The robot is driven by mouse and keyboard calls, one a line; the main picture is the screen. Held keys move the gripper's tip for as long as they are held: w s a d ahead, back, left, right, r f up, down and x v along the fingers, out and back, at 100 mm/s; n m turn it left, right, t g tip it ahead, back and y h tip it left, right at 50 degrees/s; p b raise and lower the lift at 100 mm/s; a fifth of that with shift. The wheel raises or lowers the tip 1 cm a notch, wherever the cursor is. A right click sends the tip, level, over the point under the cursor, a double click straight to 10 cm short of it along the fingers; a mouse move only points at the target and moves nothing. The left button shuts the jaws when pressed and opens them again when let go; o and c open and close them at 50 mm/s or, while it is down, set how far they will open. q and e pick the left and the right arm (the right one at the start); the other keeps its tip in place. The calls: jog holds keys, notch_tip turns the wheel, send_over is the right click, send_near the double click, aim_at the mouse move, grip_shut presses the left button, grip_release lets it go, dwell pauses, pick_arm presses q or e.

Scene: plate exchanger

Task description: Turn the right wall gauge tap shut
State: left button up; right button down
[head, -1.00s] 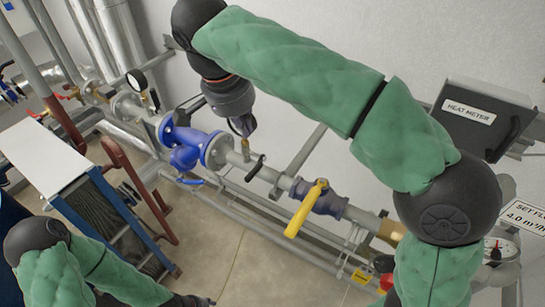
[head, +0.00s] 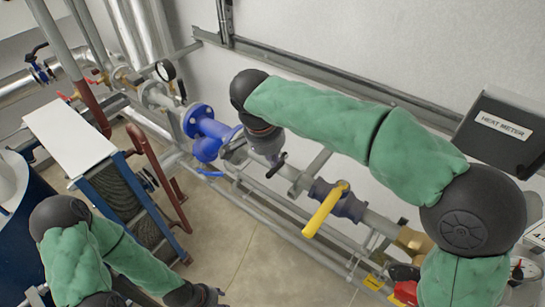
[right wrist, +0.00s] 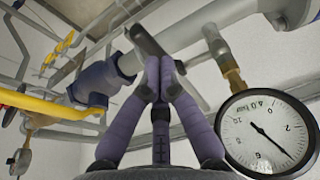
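In the right wrist view, a round pressure gauge (right wrist: 265,133) with a white dial and black rim stands at the right. A brass fitting (right wrist: 234,78) joins it to a grey stem above. A dark grey lever (right wrist: 140,38) crosses at the purple fingertips of my right gripper (right wrist: 159,78). These fingers are together; the lever seems to pass behind them, and contact cannot be told. In the head view my right wrist hangs over the pipe beside the blue valve (head: 208,130); its fingers are unclear. My left gripper (head: 208,297) is at the bottom edge, its fingers unclear.
A yellow lever (head: 325,210) stands on the pipe right of my right wrist. A second gauge (head: 165,70) is at the upper left, and another (head: 522,269) at the lower right. The heat meter box (head: 502,132) hangs on the wall. A blue-framed plate exchanger (head: 75,138) stands left.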

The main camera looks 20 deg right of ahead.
jog(key=shift+f, duration=0.3)
jog(key=shift+s+a+f+b, duration=0.15)
jog(key=shift+a+f+b, duration=0.05)
jog(key=shift+f+b, duration=0.6)
jog(key=shift+s, duration=0.1)
